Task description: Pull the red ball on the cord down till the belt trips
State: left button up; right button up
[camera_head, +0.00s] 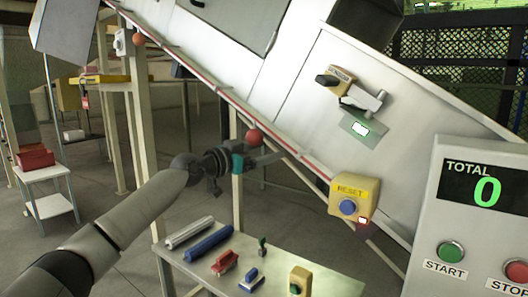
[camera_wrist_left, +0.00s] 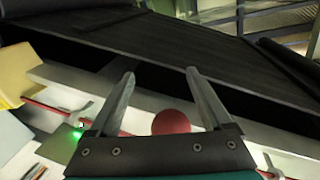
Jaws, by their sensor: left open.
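A red ball (camera_head: 254,136) hangs on a thin red cord (camera_head: 205,83) that runs along the lower edge of the sloping white belt frame. My left gripper (camera_head: 277,157) is open beside the ball, its fingers pointing right. In the head view the ball shows just above the gripper. In the left wrist view the ball (camera_wrist_left: 171,122) appears between the open fingers (camera_wrist_left: 160,75), nearer the right finger and close to the finger bases. I cannot tell whether it touches the gripper. The dark belt (camera_wrist_left: 150,50) lies beyond the fingers. My right gripper is not in view.
A yellow RESET box (camera_head: 350,197) with a blue button and a lit red lamp sits lower right. A panel (camera_head: 470,215) reads TOTAL 0. A low table (camera_head: 330,284) holds several tools. Another reddish ball (camera_head: 138,39) is up left. A support post (camera_head: 238,210) stands below the gripper.

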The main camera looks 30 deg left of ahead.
pick_arm(q)
jog(key=shift+s+a, duration=0.1)
jog(key=shift+s, duration=0.05)
jog(key=b+v, duration=1)
jog(key=v, duration=0.5)
dwell(0.6)
jog(key=shift+r, duration=0.1)
dwell(0.3)
